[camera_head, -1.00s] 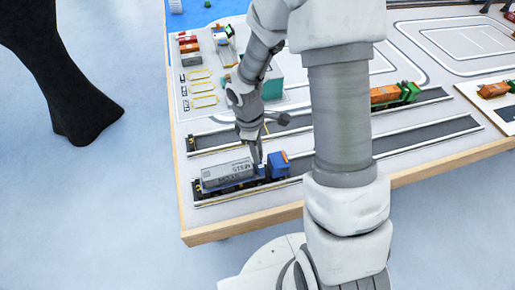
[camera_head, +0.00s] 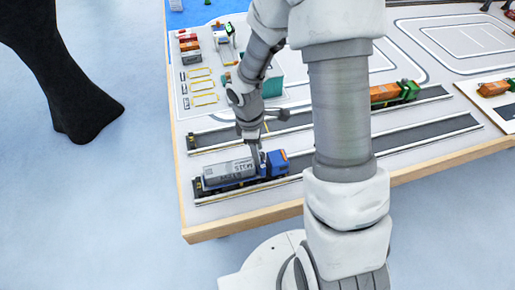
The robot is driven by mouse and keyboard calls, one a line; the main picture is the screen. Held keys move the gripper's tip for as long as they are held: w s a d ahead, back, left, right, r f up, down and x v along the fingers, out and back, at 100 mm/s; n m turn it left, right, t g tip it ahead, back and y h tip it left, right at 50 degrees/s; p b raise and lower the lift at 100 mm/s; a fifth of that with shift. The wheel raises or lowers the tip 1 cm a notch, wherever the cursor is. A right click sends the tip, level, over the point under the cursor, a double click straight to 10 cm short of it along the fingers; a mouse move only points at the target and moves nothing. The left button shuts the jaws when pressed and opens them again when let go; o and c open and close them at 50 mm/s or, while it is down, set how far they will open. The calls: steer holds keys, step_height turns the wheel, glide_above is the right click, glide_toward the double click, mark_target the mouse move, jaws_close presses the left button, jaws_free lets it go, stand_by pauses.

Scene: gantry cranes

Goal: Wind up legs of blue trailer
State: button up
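The blue trailer (camera_head: 209,187) stands on the dark lane near the table's front left, with a grey container (camera_head: 229,172) on it. A blue truck cab with an orange back (camera_head: 277,163) is at its right end. My gripper (camera_head: 256,161) points down at the front end of the trailer, just behind the cab. Its fingertips are small and partly lost against the truck, so I cannot tell whether they touch it or are open. The trailer's legs are too small or hidden to make out.
A second lane (camera_head: 215,134) runs behind, with a green truck carrying an orange container (camera_head: 393,95) at the right. Small vehicles and containers (camera_head: 188,46) stand at the back left. The wooden table edge (camera_head: 215,233) is in front. My arm covers the middle.

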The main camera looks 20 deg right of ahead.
steer(key=shift+o, duration=0.4)
steer(key=shift+r, duration=0.3)
step_height(320, 180, up, 17)
steer(key=a+p, duration=0.2)
steer(key=shift+w+f, duration=0.15)
steer(key=shift+w, duration=0.05)
steer(key=s+d+r+m+t+y, duration=0.1)
steer(key=s+r+m+t, duration=0.4)
steer(key=s+r+m, duration=0.8)
steer(key=s+d, duration=0.1)
steer(key=s, duration=0.2)
steer(key=shift+d+r+m+t, duration=0.15)
steer(key=shift+m+t, duration=0.15)
steer(key=shift+t, duration=0.1)
